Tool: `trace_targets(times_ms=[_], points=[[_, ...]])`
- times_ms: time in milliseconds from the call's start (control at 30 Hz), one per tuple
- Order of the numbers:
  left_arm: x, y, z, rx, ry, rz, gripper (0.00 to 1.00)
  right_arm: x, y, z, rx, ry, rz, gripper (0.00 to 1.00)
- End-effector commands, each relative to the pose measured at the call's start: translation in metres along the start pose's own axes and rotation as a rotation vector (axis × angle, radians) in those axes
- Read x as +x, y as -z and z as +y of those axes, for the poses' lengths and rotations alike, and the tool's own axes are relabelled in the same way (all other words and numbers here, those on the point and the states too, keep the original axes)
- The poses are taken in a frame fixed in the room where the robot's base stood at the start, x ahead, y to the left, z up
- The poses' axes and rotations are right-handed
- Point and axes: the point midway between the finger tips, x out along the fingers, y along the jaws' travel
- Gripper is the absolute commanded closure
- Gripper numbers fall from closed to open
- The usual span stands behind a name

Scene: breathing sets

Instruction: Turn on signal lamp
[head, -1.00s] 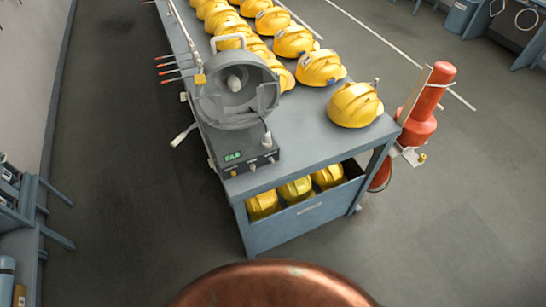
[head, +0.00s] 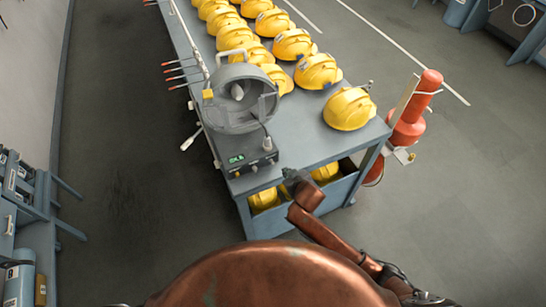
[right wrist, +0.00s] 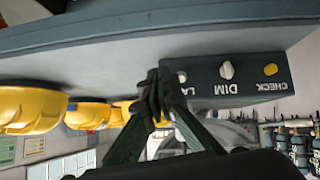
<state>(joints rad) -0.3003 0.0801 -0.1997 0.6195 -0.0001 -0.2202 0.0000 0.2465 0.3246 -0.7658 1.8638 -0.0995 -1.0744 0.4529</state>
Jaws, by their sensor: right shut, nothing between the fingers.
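The signal lamp (head: 240,98) is a grey round housing with a pale bulb, standing on the near end of the blue-grey table. Its dark control box (head: 248,166) has a small green display and knobs. In the right wrist view the control box (right wrist: 250,88) appears upside down, with a white knob (right wrist: 226,70) by "DIM" and an orange one (right wrist: 270,69) by "CHECK". My right gripper (head: 292,182) is shut and empty by the table's near edge, right of the box. Its fingers (right wrist: 158,88) partly cover the panel's "LA" end. Whether they touch it I cannot tell. My left gripper is not in view.
Several yellow helmets (head: 350,108) stand in rows on the table (head: 310,140); more lie in the bin (head: 325,196) below. A red-orange cylinder (head: 408,128) stands at the table's right. Shelving (head: 35,215) is at the left. The floor between is clear.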

Motion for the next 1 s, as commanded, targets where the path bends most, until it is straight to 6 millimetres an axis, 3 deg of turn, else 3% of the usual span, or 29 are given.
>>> trace_targets(times_ms=[33,100,200,333,733,1000], points=[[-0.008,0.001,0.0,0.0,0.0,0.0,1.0,-0.018,0.026,-0.006,-0.013,0.007,0.027,1.0],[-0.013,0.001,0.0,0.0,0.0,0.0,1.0,-0.037,0.049,-0.013,-0.023,0.013,0.053,1.0],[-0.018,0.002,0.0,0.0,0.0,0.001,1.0,-0.056,0.07,-0.02,-0.032,0.02,0.077,1.0],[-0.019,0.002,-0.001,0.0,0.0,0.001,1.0,-0.067,0.08,-0.025,-0.036,0.025,0.092,1.0],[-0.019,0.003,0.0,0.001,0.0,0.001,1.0,-0.065,0.081,-0.025,-0.036,0.024,0.092,1.0],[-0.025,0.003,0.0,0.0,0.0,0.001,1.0,-0.029,0.085,-0.026,-0.038,0.023,0.09,1.0]])
